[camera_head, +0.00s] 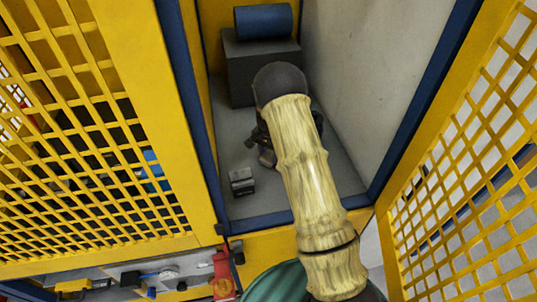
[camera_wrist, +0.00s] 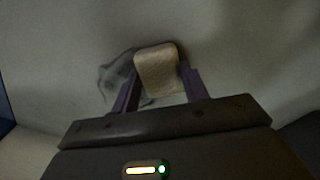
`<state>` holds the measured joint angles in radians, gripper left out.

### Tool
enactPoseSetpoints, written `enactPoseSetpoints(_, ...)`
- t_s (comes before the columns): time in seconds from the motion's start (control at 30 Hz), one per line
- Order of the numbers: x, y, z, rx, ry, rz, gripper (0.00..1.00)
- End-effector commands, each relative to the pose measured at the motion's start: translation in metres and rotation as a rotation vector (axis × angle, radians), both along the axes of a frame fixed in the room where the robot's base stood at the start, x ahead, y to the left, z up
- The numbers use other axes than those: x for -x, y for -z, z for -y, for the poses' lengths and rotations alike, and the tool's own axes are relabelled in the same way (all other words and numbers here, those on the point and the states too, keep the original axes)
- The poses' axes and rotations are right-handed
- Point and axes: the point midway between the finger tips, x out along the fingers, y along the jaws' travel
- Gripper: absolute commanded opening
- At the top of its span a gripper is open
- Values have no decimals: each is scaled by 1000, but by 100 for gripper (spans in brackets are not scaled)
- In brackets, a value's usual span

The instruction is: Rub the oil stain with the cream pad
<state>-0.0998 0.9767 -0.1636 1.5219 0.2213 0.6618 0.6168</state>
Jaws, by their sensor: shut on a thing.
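The cream pad (camera_wrist: 157,70) is between the two fingers of my gripper (camera_wrist: 160,88) in the wrist view, and my gripper is shut on it. The oil stain (camera_wrist: 115,75) is a dark grey smear on the pale surface, showing to the left of the pad and partly behind it. The pad overlaps the stain in this view; I cannot tell whether it touches the surface. In the head view my arm reaches into the yellow-framed bay, and the gripper's fingers, the pad and the stain are hidden.
A dark block (camera_head: 262,75) with a blue cylinder (camera_head: 264,21) on it stands at the back of the bay. A pale wall (camera_head: 375,70) and yellow mesh panels (camera_head: 470,150) bound the right side.

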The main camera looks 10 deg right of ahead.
Motion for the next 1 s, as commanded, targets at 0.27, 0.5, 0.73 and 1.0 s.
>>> enactPoseSetpoints(0.27, 0, 2, 19, 1, 2, -1, 26)
enactPoseSetpoints(0.5, 1, 3, 34, 1, 2, -1, 26)
enactPoseSetpoints(0.73, 1, 3, 35, 1, 1, -3, 26)
enactPoseSetpoints(1.0, 1, 3, 46, 2, 3, -4, 26)
